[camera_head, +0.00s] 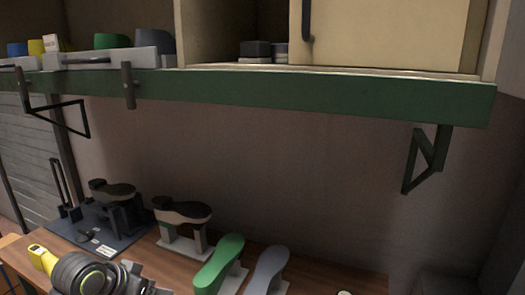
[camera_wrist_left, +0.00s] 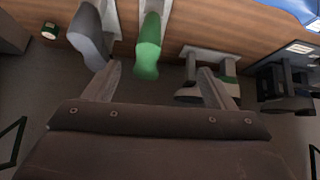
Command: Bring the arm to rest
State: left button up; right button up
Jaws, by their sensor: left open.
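My left gripper (camera_wrist_left: 158,76) shows in the left wrist view with its two fingers wide apart and nothing between them. That view is upside down. Beyond the fingertips are a green shoe last (camera_wrist_left: 150,45), a grey last (camera_wrist_left: 88,35) and a black-and-white last (camera_wrist_left: 205,88); I cannot tell the exact gap. In the head view the green last (camera_head: 220,260) and grey last (camera_head: 268,268) stand on light stands. A dark rounded part with a green ring (camera_head: 85,273) at the lower left looks like my left arm. My right gripper is not in view.
A green-edged shelf (camera_head: 300,97) with a cabinet (camera_head: 385,35) overhangs the wooden table (camera_head: 150,262). A dark last (camera_head: 112,190) stands on a blue base at the left, beside a dark-soled last (camera_head: 182,210). A yellow item (camera_head: 42,258) lies nearby.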

pick_arm(q)
jog(key=s+a+f+n+g+y, duration=0.1)
jog(key=s+a+f+n+y, duration=0.1)
jog(key=s+f, duration=1.05)
jog(key=s+a+f+n+g+y, duration=0.1)
jog(key=s+f, duration=0.1)
jog(key=s, duration=0.7)
jog(key=s+a+f+n+g+y, duration=0.1)
jog(key=s+f+y, duration=0.15)
jog(key=s, duration=0.65)
notch_tip(320, 180, down, 30)
jog(key=s+a+g+h+b, duration=0.1)
jog(key=a+g+b, duration=0.1)
jog(key=b, duration=0.2)
jog(key=s+d+f+g+b, duration=0.1)
jog(key=s+f+b, duration=0.1)
jog(key=s+f, duration=1.2)
notch_tip(320, 180, down, 3)
jog(key=shift+s+f+b, duration=0.2)
jog(key=shift+s+b, duration=0.15)
jog(key=shift+s, duration=0.05)
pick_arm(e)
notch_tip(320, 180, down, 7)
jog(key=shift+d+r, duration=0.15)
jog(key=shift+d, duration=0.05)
pick_arm(q)
jog(key=shift+d+h, duration=0.1)
jog(key=shift+h, duration=0.15)
